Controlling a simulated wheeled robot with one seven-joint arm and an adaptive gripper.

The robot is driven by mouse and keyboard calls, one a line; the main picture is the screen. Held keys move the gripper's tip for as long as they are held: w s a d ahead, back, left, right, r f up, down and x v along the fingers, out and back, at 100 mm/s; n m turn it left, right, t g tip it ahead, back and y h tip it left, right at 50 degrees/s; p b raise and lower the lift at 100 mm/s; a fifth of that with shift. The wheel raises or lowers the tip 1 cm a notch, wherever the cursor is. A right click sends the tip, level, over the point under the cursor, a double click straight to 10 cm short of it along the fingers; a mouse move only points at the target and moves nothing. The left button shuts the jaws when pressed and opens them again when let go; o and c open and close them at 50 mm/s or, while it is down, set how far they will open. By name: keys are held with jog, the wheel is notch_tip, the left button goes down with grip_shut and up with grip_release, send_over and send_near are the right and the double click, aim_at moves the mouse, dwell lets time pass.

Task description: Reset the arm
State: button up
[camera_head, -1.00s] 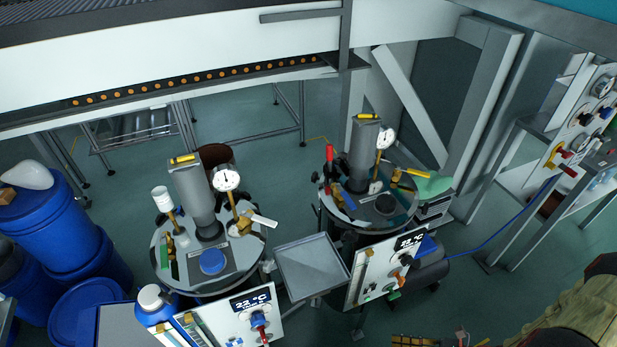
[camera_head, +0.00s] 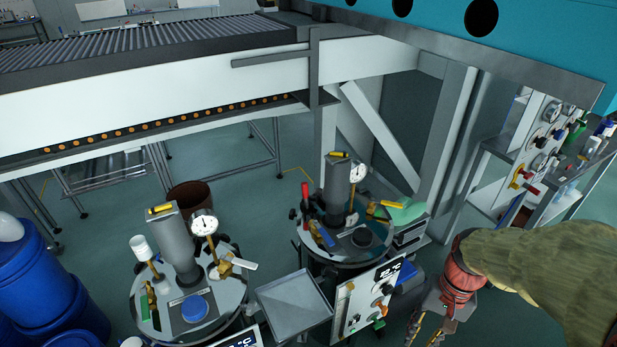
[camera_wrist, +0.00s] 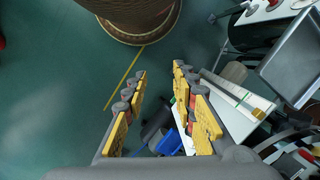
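My arm, in a tan sleeve with a red wrist, reaches in from the right edge of the head view. My gripper (camera_head: 428,328) hangs at its end, low in that view, to the right of the right-hand temperature panel (camera_head: 368,298). In the wrist view my gripper (camera_wrist: 160,72) has its two yellow fingers spread apart, with floor and blurred equipment between and beyond them. Nothing is held. The gripper appears clear of the equipment. The lower fingertips are near the bottom of the head view and hard to make out.
Two round vessels with gauges stand left (camera_head: 196,307) and centre (camera_head: 362,238), with a grey tray (camera_head: 293,304) between them. A panel (camera_head: 541,140) with knobs and gauges is at right. Blue drums (camera_head: 35,275) stand left. Green floor (camera_head: 240,150) is open behind the vessels.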

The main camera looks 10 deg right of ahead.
jog(key=a+r+n+t+h+p, duration=0.1)
jog(key=a+r+n+t, duration=0.2)
jog(key=r, duration=0.7)
jog(key=a+r+n+t+p, duration=0.1)
jog(key=a+r+n+t, duration=0.2)
jog(key=a+r, duration=0.5)
notch_tip(320, 180, up, 2)
jog(key=shift+r+t+h+p, duration=0.25)
jog(key=shift+t+h+p, duration=0.05)
jog(key=shift+h, duration=0.1)
jog(key=shift+a+n, duration=0.15)
jog(key=shift+n, duration=0.15)
